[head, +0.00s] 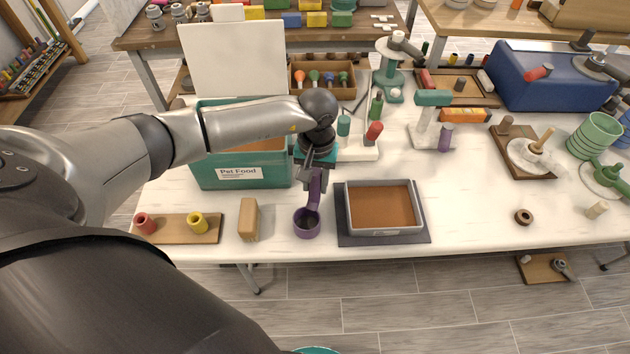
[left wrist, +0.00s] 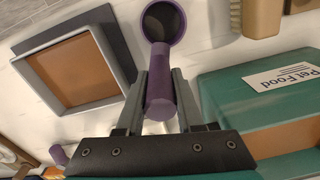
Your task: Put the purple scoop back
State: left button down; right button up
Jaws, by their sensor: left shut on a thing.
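The purple scoop (head: 308,217) has a round cup and a straight handle. My left gripper (head: 316,172) is shut on its handle, with the cup hanging toward the front of the table. In the left wrist view the scoop (left wrist: 163,22) points away from the fingers, its handle between them (left wrist: 160,95). The teal bin labelled Pet Food (head: 240,172) stands just left of the gripper, its lid open, with brown contents partly hidden by my arm. I cannot tell whether the cup touches the table. My right gripper is not in view.
A grey tray with brown contents (head: 420,205) sits on a dark mat right of the scoop. Bare table lies right of the tray.

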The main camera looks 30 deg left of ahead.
pick_arm(q)
jog(key=shift+f, duration=0.15)
jog(key=c, duration=0.5)
grip_release()
jog(key=shift+c, duration=0.2)
notch_tip(320, 180, up, 12)
jog(key=shift+w+r, duration=0.1)
jog(key=shift+r, duration=0.1)
